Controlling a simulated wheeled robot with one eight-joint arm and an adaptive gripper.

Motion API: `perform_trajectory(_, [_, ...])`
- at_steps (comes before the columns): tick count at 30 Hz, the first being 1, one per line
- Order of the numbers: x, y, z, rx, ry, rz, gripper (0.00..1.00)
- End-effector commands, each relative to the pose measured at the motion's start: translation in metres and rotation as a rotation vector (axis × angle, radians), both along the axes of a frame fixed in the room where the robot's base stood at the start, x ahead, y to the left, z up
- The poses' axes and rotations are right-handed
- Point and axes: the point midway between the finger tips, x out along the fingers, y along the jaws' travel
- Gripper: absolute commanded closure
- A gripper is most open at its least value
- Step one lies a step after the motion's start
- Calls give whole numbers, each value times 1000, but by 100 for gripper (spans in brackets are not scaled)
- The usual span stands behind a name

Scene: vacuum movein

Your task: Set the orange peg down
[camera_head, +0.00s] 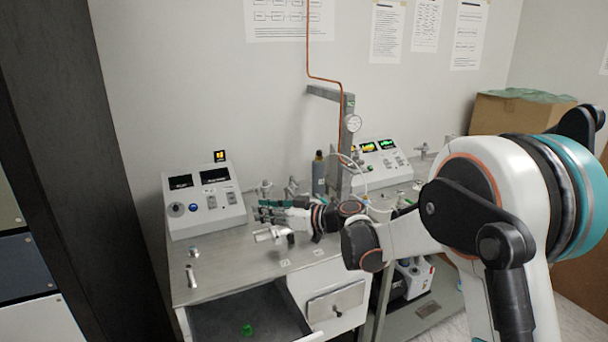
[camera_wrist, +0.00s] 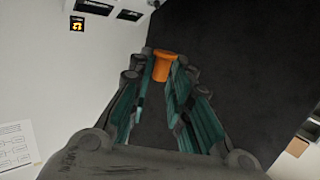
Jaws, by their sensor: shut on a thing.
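In the wrist view, the orange peg (camera_wrist: 162,66) sits between the tips of my gripper's two teal fingers (camera_wrist: 161,72). My gripper is shut on it, and part of the peg is covered by the fingertips. In the head view, my gripper (camera_head: 268,211) is over the grey worktop (camera_head: 222,258), pointing left toward the console. I cannot make out the peg in the head view. How high the peg is above the worktop cannot be told.
A white console (camera_head: 203,205) with dark screens stands at the worktop's back left. A silver fitting (camera_head: 192,276) is near the left edge. Below the front edge, an open drawer (camera_head: 222,318) holds a small green object (camera_head: 247,329). A metal post (camera_head: 346,150) rises behind my arm.

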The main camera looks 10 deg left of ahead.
Motion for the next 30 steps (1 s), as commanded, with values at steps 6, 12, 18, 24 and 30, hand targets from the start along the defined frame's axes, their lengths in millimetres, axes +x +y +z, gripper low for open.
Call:
perform_trajectory(6, [1, -114, -24, -8, 6, -256, 92])
perform_trajectory(12, [-20, -219, -39, -8, 8, -500, 92])
perform_trajectory(18, [-61, -310, -48, -5, 2, -726, 92])
perform_trajectory(24, [-97, -365, -49, 1, -4, -875, 92])
perform_trajectory(30, [-111, -382, -49, 2, -8, -926, 92])
